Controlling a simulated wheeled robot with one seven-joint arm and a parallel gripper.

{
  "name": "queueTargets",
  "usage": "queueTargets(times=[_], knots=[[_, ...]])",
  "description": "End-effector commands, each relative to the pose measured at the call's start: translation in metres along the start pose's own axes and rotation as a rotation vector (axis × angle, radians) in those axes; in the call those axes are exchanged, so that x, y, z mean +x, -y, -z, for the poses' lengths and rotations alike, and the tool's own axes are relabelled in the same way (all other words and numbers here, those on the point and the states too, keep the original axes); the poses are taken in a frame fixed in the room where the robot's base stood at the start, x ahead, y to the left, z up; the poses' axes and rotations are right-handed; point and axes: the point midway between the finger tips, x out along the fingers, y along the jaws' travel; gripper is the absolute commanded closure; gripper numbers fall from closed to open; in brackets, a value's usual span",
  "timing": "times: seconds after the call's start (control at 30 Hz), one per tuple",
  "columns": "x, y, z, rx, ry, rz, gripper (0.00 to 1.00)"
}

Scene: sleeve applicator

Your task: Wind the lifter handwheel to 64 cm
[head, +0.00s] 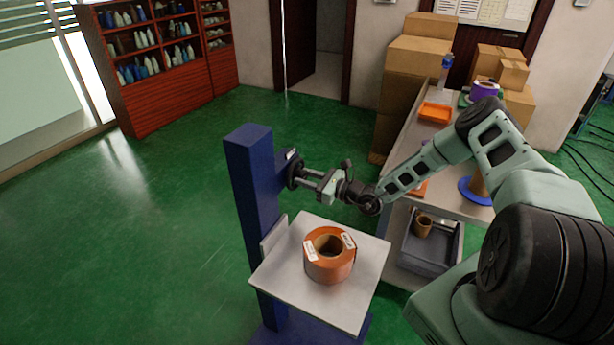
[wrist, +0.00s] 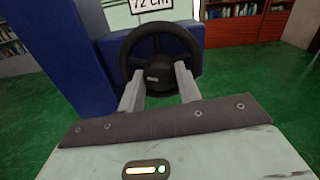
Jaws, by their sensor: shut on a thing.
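The lifter's blue post (head: 253,190) stands upright left of centre in the head view. Its black handwheel (head: 295,171) is on the post's right side. In the wrist view the handwheel (wrist: 160,50) is upright and faces me. A sign (wrist: 150,5) above it reads 72 cm, its top cut off. My gripper (head: 312,175) is shut on the handwheel; its two grey fingers reach the lower part of the rim in the wrist view (wrist: 160,85). The lifter's pale platform (head: 290,285) carries an orange-brown roll (head: 330,257) with white labels.
A workbench (head: 408,150) with an orange tray (head: 435,112) stands to the right under my arm. A grey bin (head: 432,250) sits on its lower shelf. Cardboard boxes (head: 420,55) are stacked behind. Green floor left of the lifter is clear.

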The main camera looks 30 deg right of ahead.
Motion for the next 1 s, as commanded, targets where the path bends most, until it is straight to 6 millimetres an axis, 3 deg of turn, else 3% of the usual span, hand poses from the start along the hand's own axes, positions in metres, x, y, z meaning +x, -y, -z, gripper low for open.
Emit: queueTargets(times=[1.0], knots=[[-0.0017, 0.0004, 0.0002, -0.963, -0.007, -0.004, 0.89]])
